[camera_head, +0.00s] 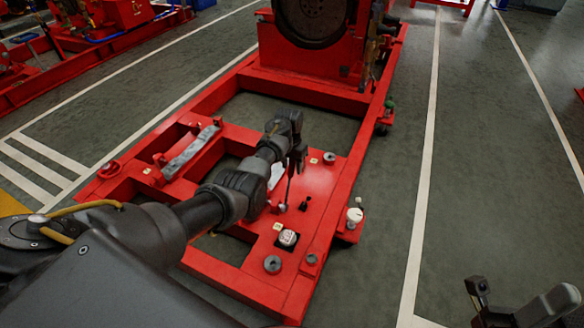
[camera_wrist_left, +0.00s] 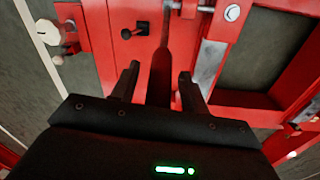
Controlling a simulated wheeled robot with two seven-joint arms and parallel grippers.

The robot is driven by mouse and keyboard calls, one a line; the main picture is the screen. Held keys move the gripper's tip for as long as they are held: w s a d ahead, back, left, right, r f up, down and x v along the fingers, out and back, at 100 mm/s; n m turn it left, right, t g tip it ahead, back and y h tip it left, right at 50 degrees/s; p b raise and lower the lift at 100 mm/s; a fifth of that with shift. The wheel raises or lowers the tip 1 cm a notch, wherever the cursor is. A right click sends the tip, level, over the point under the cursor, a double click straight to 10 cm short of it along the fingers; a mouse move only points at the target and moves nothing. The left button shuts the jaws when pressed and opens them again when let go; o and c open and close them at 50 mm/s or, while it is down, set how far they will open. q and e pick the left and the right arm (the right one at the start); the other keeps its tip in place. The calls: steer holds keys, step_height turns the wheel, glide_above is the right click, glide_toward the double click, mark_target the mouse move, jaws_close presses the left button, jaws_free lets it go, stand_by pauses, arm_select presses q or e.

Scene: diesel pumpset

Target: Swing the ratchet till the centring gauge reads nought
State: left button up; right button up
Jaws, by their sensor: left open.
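My left gripper (camera_head: 297,160) is over the red base frame (camera_head: 330,180). In the left wrist view its two fingers (camera_wrist_left: 158,82) are apart, one on each side of a dark upright bar, probably the ratchet handle (camera_wrist_left: 160,75). I see no clear contact with either finger. In the head view a thin dark handle (camera_head: 288,190) runs down from the gripper to the frame. A white round-faced device (camera_head: 355,215) on a side bracket may be the centring gauge; its reading is too small to tell. My right arm's end (camera_head: 520,305) shows only partly at the lower right.
A small black lever (camera_head: 305,203) stands beside the handle. A white-topped black box (camera_head: 288,238) and grey round fittings (camera_head: 272,264) sit on the near frame. A large red machine (camera_head: 315,45) stands at the far end.

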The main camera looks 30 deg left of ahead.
arm_select(q)
jaws_close()
stand_by(0.3)
